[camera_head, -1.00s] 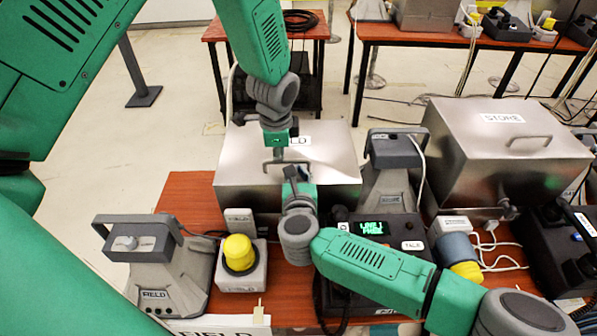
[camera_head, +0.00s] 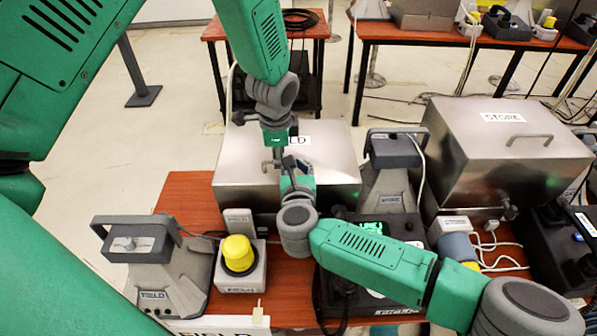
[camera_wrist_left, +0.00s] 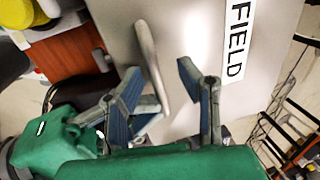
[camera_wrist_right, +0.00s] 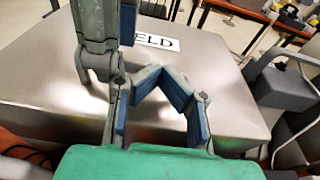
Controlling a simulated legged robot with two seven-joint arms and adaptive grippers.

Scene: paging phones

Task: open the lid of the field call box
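The field call box (camera_head: 335,160) is a silver metal box with a FIELD label, partly covered by my arms; it also shows in the left wrist view (camera_wrist_left: 265,25). Its lid looks closed. Its bar handle (camera_wrist_left: 150,62) stands on the lid's front part. My left gripper (camera_head: 279,160) is over the handle. In the left wrist view its fingers (camera_wrist_left: 160,90) are spread, with the handle between them. My right gripper (camera_head: 292,172) is close in front of the left one, at the box's front.
A grey FIELD-marked stand (camera_head: 165,278), a yellow-capped button unit (camera_head: 238,255) and a black phone unit (camera_head: 350,290) crowd the table's front. The silver STORE box (camera_head: 470,140) and a grey stand (camera_head: 388,180) are to the right.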

